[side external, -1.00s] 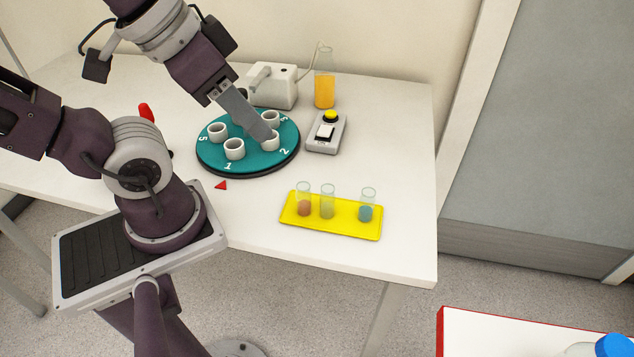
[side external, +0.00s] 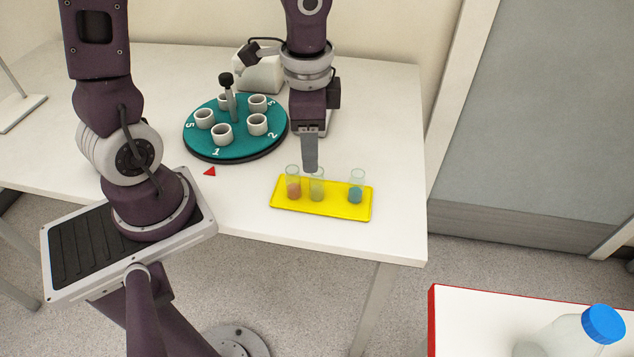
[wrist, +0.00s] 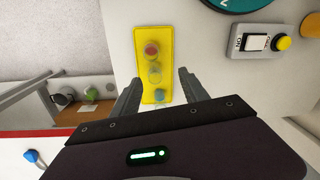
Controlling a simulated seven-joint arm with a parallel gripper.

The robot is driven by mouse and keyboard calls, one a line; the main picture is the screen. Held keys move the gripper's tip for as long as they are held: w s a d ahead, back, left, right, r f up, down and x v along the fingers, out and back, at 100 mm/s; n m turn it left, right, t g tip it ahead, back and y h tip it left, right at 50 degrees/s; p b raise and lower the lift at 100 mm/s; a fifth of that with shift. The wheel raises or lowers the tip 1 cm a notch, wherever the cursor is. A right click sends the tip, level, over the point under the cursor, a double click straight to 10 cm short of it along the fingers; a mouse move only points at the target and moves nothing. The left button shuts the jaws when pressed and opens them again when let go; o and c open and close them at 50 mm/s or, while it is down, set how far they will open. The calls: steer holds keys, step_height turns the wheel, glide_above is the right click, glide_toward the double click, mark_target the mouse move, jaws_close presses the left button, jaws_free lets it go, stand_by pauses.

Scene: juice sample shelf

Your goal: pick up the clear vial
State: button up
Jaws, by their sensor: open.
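The clear vial (side external: 317,190) stands upright in the middle of the yellow rack (side external: 338,209), between a vial of reddish liquid (side external: 293,190) and a vial of blue liquid (side external: 356,192). My gripper (side external: 311,167) points down just above and behind the clear vial; its fingers overlap the vial's top in the side view, so I cannot tell the exact gap. In the wrist view the open fingers (wrist: 158,90) spread to either side of the rack (wrist: 143,50), with the clear vial (wrist: 155,76) near the line between them. Nothing is held.
A teal numbered carousel (side external: 236,147) with several white cups stands behind and left of the rack. In the wrist view, a switch box with a yellow button (wrist: 257,42) and an orange container (wrist: 312,52) lie right.

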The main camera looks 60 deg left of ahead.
mark_target(318, 184)
steer(key=shift+m+g+h, duration=0.3)
steer(key=shift+m, duration=0.1)
steer(key=f, duration=0.3)
steer(key=d+f, duration=0.1)
steer(key=f, duration=0.5)
steer(key=shift+w+d+f, duration=0.15)
steer(key=shift+w, duration=0.15)
jaws_close()
